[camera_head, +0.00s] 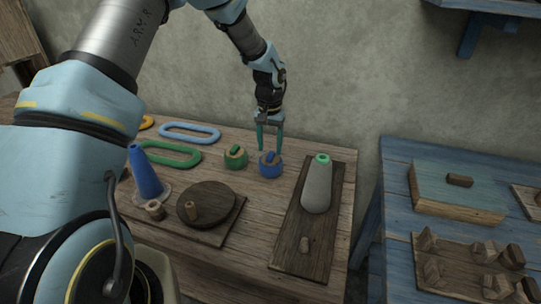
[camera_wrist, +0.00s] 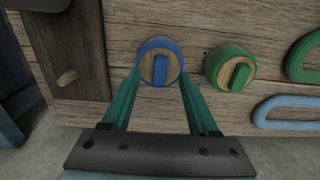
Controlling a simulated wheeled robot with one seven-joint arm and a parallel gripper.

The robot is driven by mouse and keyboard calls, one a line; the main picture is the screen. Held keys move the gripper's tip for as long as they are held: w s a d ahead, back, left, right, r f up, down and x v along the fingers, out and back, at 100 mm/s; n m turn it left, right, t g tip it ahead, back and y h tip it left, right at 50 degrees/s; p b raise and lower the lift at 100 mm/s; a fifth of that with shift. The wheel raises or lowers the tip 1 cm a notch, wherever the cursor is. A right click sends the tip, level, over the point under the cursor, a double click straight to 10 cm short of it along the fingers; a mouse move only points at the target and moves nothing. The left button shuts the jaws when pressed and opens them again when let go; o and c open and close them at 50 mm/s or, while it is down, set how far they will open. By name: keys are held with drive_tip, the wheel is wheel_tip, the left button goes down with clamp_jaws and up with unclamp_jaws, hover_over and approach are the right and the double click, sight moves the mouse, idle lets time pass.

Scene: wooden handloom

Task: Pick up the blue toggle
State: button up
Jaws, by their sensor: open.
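The blue toggle (camera_head: 270,158) is a blue ridge on a round wooden disc with a blue rim (camera_head: 270,169), on the wooden table. In the wrist view the toggle (camera_wrist: 160,69) shows between the tips of my gripper's two green fingers. My gripper (camera_head: 269,147) points down over the toggle, with its fingers open and apart on either side. In the wrist view my gripper (camera_wrist: 160,78) holds nothing. I cannot tell whether the fingertips touch the disc.
A green toggle (camera_head: 236,152) on a similar disc stands close to the left. A grey cone (camera_head: 318,187) on a dark board stands to the right. Green (camera_head: 172,154) and light blue (camera_head: 189,132) rings, a blue cone (camera_head: 146,172) and a dark round disc (camera_head: 207,203) lie to the left.

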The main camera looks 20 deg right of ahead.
sight(270, 157)
drive_tip(key=shift+f, duration=1.55)
clamp_jaws()
